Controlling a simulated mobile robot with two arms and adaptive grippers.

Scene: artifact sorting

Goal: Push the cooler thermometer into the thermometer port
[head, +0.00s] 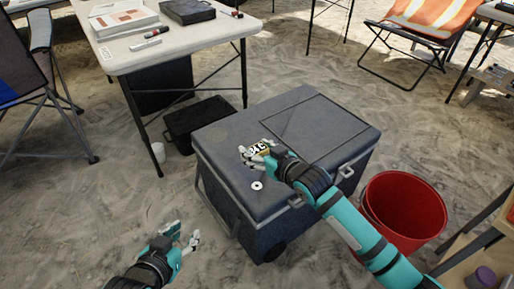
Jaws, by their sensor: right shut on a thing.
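The grey cooler (225,165) stands on the sand in the middle of the head view, lid closed. A small white ring with a dark centre, which looks like the thermometer port (257,186), is on its lid near the front. My left gripper (186,238) is open and empty, low and to the left of the cooler.
A red bucket (417,196) stands right of the cooler, close to my right arm. A white table (138,55) with papers and a dark case is at upper left. A black box (199,123) lies behind the cooler. A wooden shelf (470,240) is at lower right.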

